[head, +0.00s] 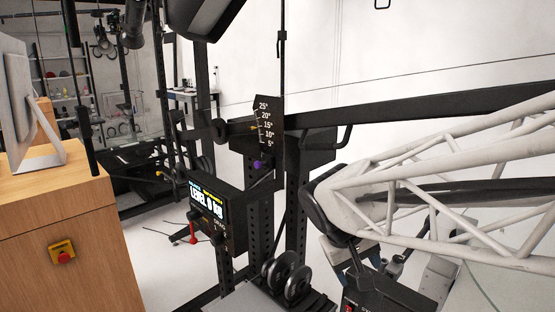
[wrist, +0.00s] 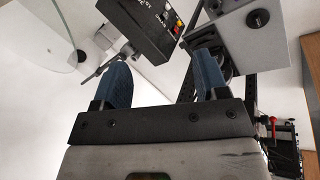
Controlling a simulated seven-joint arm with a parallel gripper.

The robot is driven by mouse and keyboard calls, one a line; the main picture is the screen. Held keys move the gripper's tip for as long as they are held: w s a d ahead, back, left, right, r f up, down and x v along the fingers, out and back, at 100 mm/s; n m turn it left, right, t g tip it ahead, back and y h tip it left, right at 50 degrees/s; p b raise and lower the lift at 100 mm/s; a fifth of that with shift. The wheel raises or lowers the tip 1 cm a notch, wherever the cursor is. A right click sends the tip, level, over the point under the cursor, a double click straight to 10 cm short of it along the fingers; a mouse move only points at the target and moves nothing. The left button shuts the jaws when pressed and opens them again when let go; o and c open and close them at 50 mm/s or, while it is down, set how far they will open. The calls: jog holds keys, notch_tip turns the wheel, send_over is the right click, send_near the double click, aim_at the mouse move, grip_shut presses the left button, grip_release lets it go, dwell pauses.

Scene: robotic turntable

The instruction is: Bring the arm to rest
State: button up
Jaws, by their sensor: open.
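My gripper (wrist: 160,66) shows in the wrist view with its two blue-padded fingers spread wide apart. Nothing is held between the fingers. Beyond them are a black control box with yellow and red buttons (wrist: 170,30) and a grey panel with a dark knob (wrist: 258,19). I cannot tell the exact gap between the fingers and these boxes.
A white tubular truss (head: 455,165) fills the right side. A black post with an angle scale (head: 264,122) and a lit display box (head: 208,205) stand in the middle. Weight plates (head: 285,275) sit below. A wooden cabinet (head: 60,215) with a red button stands left.

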jog(key=s+d+m+t+y, duration=0.1)
jog(key=s+y, duration=0.3)
jog(key=s, duration=1)
jog(key=shift+d+f+m, duration=0.2)
jog(key=shift+d+m, duration=0.7)
jog(key=shift+w, duration=0.1)
jog(key=shift+c, duration=0.7)
